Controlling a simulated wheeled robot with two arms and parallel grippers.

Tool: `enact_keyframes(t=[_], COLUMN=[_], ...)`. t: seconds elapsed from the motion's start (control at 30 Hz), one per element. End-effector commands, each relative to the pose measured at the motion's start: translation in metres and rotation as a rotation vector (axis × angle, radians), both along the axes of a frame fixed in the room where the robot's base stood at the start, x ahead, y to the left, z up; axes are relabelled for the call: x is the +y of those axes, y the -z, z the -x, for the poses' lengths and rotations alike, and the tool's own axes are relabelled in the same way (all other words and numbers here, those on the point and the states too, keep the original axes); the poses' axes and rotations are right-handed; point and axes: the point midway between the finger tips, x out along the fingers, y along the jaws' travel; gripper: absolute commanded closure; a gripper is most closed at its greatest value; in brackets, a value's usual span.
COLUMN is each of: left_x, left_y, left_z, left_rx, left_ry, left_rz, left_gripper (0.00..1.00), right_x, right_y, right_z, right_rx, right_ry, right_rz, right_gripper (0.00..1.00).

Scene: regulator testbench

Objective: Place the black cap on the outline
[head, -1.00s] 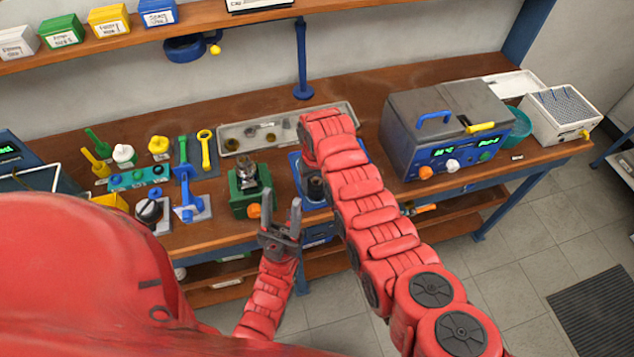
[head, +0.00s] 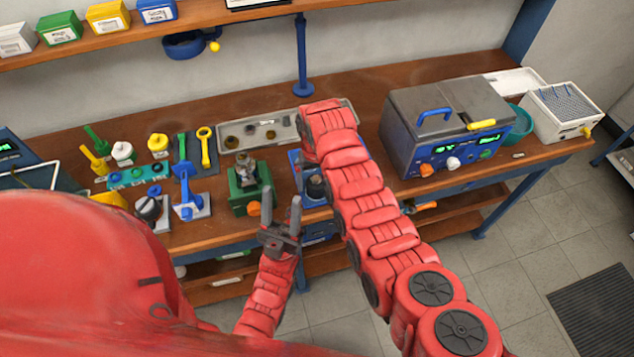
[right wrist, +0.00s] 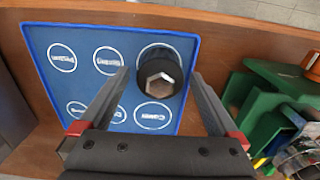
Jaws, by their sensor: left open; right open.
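The black cap (right wrist: 160,74), with a hexagonal top, stands on the blue mat (right wrist: 50,98) at its upper right outline in the right wrist view. A white ring shows partly around it. The cap also shows beside my right arm in the head view (head: 316,187). My right gripper (right wrist: 160,82) is open, with one finger on each side of the cap in that picture; contact is not visible. My left gripper (head: 282,208) is open and empty in front of the bench.
A green fixture (head: 248,192) stands left of the mat. A grey tray (head: 280,133) with small parts lies behind. The grey-blue regulator box (head: 440,125) stands to the right. Several coloured tools and knobs crowd the bench's left side.

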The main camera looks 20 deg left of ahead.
Motion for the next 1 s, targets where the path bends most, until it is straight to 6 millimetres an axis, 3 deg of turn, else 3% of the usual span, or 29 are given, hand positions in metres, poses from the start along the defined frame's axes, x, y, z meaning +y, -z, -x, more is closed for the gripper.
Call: enact_keyframes(t=[0.2, 0.3, 0.4, 0.6, 1.0], left_x=[0.000, 0.000, 0.000, 0.000, 0.000], left_y=[0.023, 0.009, 0.000, -0.007, -0.007], left_z=[0.000, 0.000, 0.000, 0.000, 0.000], left_rx=[0.000, -0.001, 0.000, 0.000, 0.000], left_ry=[0.000, 0.000, 0.000, 0.000, 0.000], left_rz=[0.000, 0.000, 0.000, 0.000, 0.000], left_gripper=[0.50, 0.50, 0.50, 0.50, 0.50], right_x=[0.001, -0.001, -0.002, -0.002, -0.001], right_y=[-0.041, -0.075, -0.092, -0.104, -0.105], right_z=[-0.002, -0.002, -0.001, 0.000, 0.000], right_rx=[-0.008, -0.006, -0.002, 0.000, -0.001], right_ry=[0.001, 0.002, 0.003, 0.002, 0.002], right_rz=[-0.006, -0.005, -0.003, 0.000, 0.000], right_gripper=[0.03, 0.03, 0.03, 0.03, 0.03])
